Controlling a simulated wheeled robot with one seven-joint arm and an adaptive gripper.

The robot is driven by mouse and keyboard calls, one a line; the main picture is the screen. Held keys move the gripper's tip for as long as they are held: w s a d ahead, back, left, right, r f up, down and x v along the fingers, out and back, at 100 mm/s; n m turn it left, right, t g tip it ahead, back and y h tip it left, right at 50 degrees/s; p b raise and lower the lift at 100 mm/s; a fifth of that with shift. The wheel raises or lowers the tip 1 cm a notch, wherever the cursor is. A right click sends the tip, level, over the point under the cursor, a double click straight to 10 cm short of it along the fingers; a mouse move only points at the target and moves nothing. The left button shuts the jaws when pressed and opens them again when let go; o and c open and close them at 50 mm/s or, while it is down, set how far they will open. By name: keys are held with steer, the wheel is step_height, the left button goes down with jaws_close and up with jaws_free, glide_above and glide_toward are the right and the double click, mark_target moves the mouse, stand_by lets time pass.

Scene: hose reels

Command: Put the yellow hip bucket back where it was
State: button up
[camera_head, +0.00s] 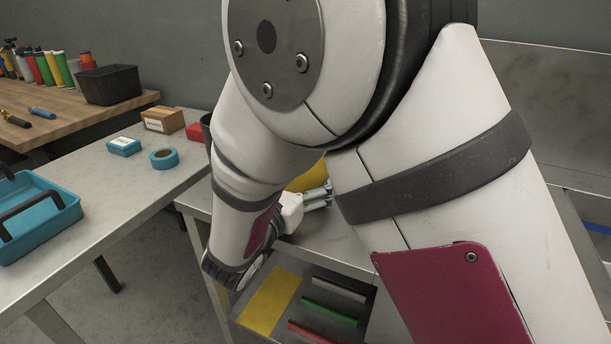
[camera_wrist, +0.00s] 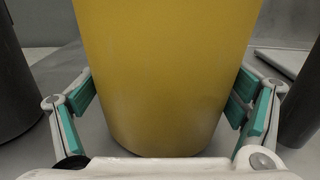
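The yellow hip bucket (camera_wrist: 165,75) fills the middle of the wrist view. It stands upright, its base seemingly on a grey surface; its top is out of frame. My gripper (camera_wrist: 166,98) has its green-padded fingers spread, one on each side of the bucket. The pads look close against its walls, but whether they press on it is unclear. In the head view my arm hides most of the bucket; a yellow part (camera_head: 306,176) shows behind my gripper (camera_head: 320,195).
Dark containers stand left (camera_wrist: 14,85) and right (camera_wrist: 305,105) of the bucket, close to my fingers. In the head view, a blue tray (camera_head: 40,214), tape roll (camera_head: 164,158) and small boxes sit on the left metal table (camera_head: 115,205). A lower shelf holds coloured items (camera_head: 328,312).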

steer(key=shift+r, duration=0.15)
steer(key=shift+s+a, duration=0.1)
steer(key=shift+s, duration=0.1)
steer(key=p+v, duration=0.1)
steer(key=v, duration=1)
steer(key=shift+s, duration=0.25)
steer(key=shift+s, duration=0.1)
